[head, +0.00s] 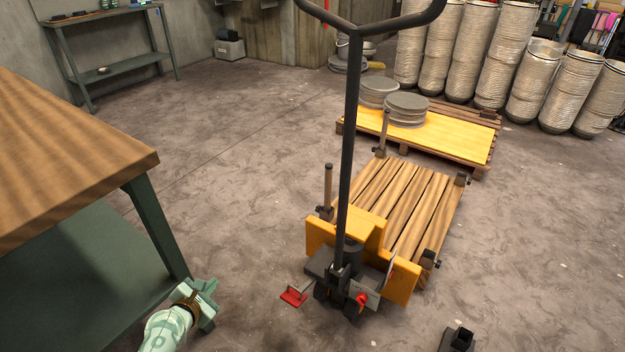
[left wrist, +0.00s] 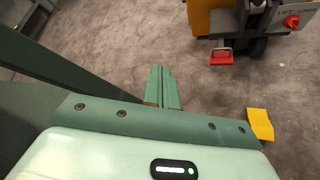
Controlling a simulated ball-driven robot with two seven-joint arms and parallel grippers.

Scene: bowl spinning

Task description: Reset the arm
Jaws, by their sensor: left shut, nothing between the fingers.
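My left gripper (head: 211,292) is at the lower left of the head view, beside the leg of the wooden-topped table (head: 70,160). Its fingers are together and hold nothing. In the left wrist view its green fingers (left wrist: 162,88) point out over the bare concrete floor. My right gripper is in neither view. No bowl that I can make out is near the left gripper.
A yellow pallet jack (head: 400,283) with a tall dark handle and a slatted wooden deck stands in the middle. A red pedal (head: 294,296) sits at its base. Behind it is a pallet with a yellow top (head: 450,140) and round grey discs. Open floor lies between table and jack.

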